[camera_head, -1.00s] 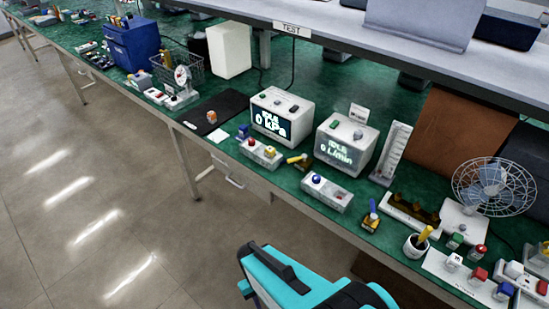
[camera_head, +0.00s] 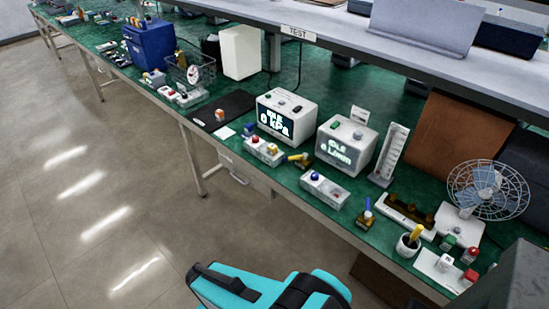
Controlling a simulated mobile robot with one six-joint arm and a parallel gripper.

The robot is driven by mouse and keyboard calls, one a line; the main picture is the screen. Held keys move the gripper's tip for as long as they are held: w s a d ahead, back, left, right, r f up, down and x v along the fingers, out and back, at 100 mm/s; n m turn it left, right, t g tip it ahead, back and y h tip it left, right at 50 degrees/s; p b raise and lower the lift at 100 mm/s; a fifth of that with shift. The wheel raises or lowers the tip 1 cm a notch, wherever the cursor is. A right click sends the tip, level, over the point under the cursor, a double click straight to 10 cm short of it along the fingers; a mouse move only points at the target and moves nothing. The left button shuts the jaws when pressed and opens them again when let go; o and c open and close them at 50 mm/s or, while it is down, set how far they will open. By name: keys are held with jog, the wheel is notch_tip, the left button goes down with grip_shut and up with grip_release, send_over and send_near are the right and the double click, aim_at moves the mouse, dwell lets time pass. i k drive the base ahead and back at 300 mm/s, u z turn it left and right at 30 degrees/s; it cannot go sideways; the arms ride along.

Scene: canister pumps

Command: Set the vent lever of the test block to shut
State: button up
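Under the TEST sign (camera_head: 298,33), two white display boxes stand on the green bench: one reads kPa (camera_head: 286,117), the other L/min (camera_head: 346,146). A small yellow-handled piece (camera_head: 298,157) lies between these blocks. A brass piece with an upright blue handle (camera_head: 367,212) stands to the right. I cannot tell which is the test block, or its vent lever's position. My teal and black arm crosses the bottom edge; no gripper fingers show.
A black mat (camera_head: 222,108) and white card lie left of the kPa box. A cup with a yellow handle (camera_head: 408,245), a wire fan (camera_head: 487,190) and small capped parts crowd the right. A shelf overhangs the bench. The floor (camera_head: 90,220) is clear at left.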

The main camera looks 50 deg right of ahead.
aim_at(304, 156)
jog(key=u, duration=0.25)
jog(key=k, duration=0.2)
jog(key=u, duration=1.5)
jog(key=k, duration=0.4)
jog(key=z, duration=4.3)
jog(key=i, duration=0.15)
jog(key=u, duration=2.45)
